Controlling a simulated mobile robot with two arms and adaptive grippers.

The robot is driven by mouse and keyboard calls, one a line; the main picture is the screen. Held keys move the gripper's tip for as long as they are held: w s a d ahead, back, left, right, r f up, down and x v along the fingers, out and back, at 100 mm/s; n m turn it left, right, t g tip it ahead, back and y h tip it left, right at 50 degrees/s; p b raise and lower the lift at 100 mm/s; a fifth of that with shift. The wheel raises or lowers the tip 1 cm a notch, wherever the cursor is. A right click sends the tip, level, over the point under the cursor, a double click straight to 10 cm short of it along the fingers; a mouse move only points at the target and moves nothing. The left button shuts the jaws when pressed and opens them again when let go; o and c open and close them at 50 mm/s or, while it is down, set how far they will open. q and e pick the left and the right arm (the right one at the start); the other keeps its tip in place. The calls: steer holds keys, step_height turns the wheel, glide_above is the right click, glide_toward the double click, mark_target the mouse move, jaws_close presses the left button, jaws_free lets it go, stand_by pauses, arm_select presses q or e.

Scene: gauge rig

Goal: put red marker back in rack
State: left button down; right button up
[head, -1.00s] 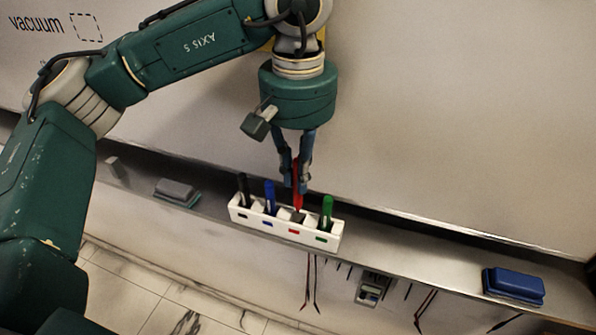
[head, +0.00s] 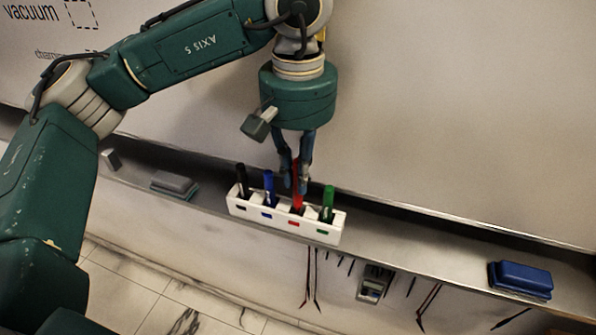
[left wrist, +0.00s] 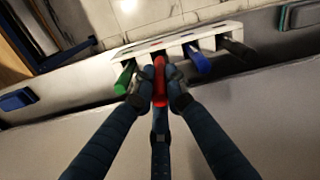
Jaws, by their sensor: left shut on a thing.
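The white marker rack (head: 270,217) stands on the metal ledge below the whiteboard. It holds a black marker (head: 242,181), a blue marker (head: 268,187) and a green marker (head: 328,203). My left gripper (head: 298,178) points down over the rack, shut on the red marker (head: 297,194). The red marker stands nearly upright between blue and green, its lower end at the slot with the red label. In the left wrist view the red marker (left wrist: 160,82) is between the fingertips, at the rack (left wrist: 190,38). How deep its lower end sits is hidden. My right gripper is not in view.
A grey eraser (head: 174,183) lies on the ledge (head: 420,248) left of the rack, and a blue eraser (head: 520,279) lies far right. The ledge between the rack and blue eraser is clear. A small device (head: 373,284) and cables hang below the ledge.

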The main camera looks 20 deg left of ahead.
arm_select(q)
steer(key=shift+f+b, duration=0.75)
steer(key=shift+f, duration=0.2)
steer(key=c, duration=1.1)
jaws_free()
steer(key=shift+r, duration=0.1)
steer(key=shift+r+p, duration=3.2)
steer(key=shift+r, duration=1.8)
steer(key=shift+f, duration=0.1)
